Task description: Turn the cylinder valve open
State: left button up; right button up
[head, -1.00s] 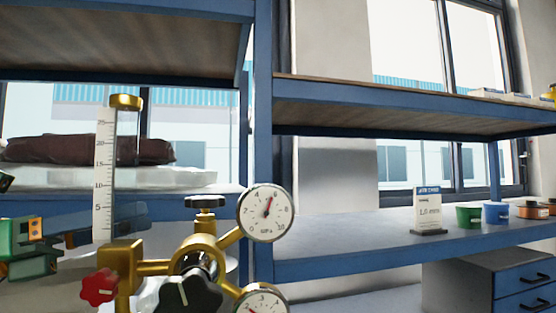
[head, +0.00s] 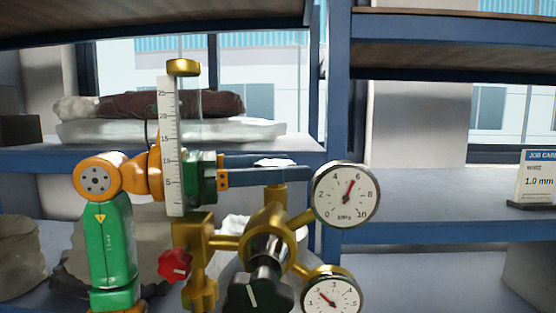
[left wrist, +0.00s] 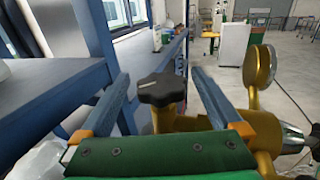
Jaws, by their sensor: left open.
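The brass valve and regulator assembly (head: 268,235) stands low in the middle of the head view. Its black valve handwheel (left wrist: 160,89) shows in the left wrist view between my two blue fingers, with gaps visible on both sides. In the head view the handwheel is hidden behind a finger, above the brass stem (head: 275,197). My left gripper (head: 305,174) is open and level around it; its fingers also show in the left wrist view (left wrist: 160,76). I cannot tell whether either finger touches the wheel. My right gripper is not in view.
Upper gauge (head: 346,194), lower gauge (head: 332,295), red knob (head: 175,264), black front knob (head: 257,293) and clear flow tube with scale (head: 170,140) crowd the valve. Blue shelving (head: 420,234) stands behind, with sacks (head: 170,116) and a job card (head: 538,178).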

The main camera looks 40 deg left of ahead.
pick_arm(q)
jog(key=shift+s+a, duration=0.1)
jog(key=shift+s, duration=0.1)
jog(key=shift+c, duration=1.3)
jog(key=c, duration=1.1)
jog(key=shift+n+t+y, duration=0.7)
jog(key=shift+n+y, duration=0.1)
jog(key=shift+y, duration=0.2)
jog(key=o, duration=1.2)
jog(key=shift+c, duration=0.2)
jog(key=shift+o, duration=1)
jog(key=shift+w, duration=0.1)
